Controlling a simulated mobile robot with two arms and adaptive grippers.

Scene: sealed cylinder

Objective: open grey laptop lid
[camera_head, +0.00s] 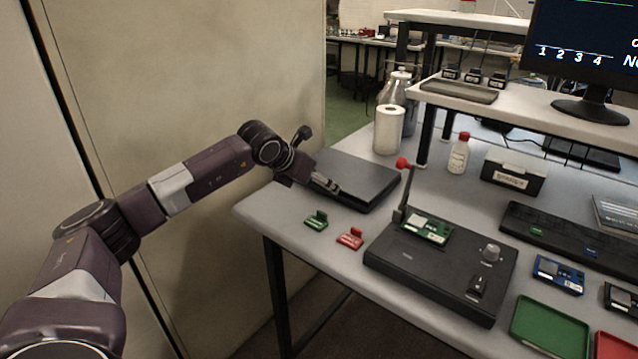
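The grey laptop (362,177) lies on the left end of the workbench with its lid looking shut or nearly so. My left gripper (330,184) is at the laptop's left front part, with its fingers over or against the lid's front edge. I cannot tell whether the fingers touch the lid. The fingers lie close together and hide part of the laptop's left side; their opening does not show clearly. My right gripper is not in view.
A black device (440,262) with a red-tipped lever stands right of the laptop. Small green (316,221) and red (350,239) pieces lie in front of the laptop. A paper roll (389,130) and clear bottle (403,88) stand behind it.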

